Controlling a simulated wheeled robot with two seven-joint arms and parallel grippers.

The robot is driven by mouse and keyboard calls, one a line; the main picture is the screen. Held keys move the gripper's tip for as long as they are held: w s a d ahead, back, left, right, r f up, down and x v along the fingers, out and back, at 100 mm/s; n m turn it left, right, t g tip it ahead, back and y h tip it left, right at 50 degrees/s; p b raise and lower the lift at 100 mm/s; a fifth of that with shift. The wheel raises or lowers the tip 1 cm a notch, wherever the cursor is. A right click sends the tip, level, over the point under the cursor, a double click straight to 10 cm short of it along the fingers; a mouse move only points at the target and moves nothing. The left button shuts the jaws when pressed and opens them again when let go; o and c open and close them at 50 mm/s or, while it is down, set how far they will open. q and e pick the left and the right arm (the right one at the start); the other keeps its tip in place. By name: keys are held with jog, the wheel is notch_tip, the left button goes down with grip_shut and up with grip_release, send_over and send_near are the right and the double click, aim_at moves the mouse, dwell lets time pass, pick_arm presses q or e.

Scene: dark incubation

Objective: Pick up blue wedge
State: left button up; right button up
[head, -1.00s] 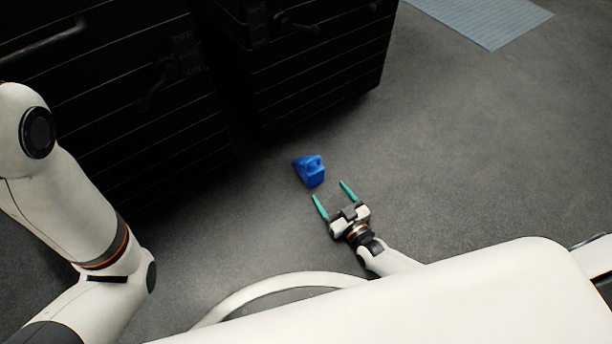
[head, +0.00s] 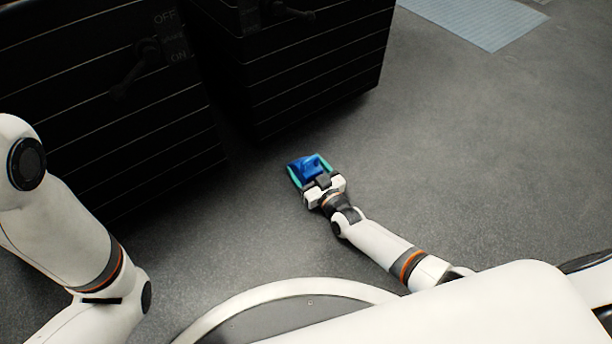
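The blue wedge (head: 306,167) lies on the grey floor in front of the dark cabinets. My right gripper (head: 309,171) has its two teal fingers on either side of the wedge, one at its left and one at its right. The fingers are spread wide around it; a firm grip on it cannot be made out. The near part of the wedge is partly hidden by the gripper. My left arm stands at the left edge; its gripper is not in view.
Black slatted cabinets (head: 310,75) with handles and an OFF/ON label stand just beyond the wedge. A light blue-grey mat (head: 480,20) lies at the upper right. The floor (head: 480,150) to the right is clear.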

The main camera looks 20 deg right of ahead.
jog(key=shift+w+a, duration=0.1)
jog(key=shift+w, duration=0.25)
jog(key=shift+c, duration=0.2)
jog(key=c, duration=1.2)
jog(key=shift+r, duration=0.1)
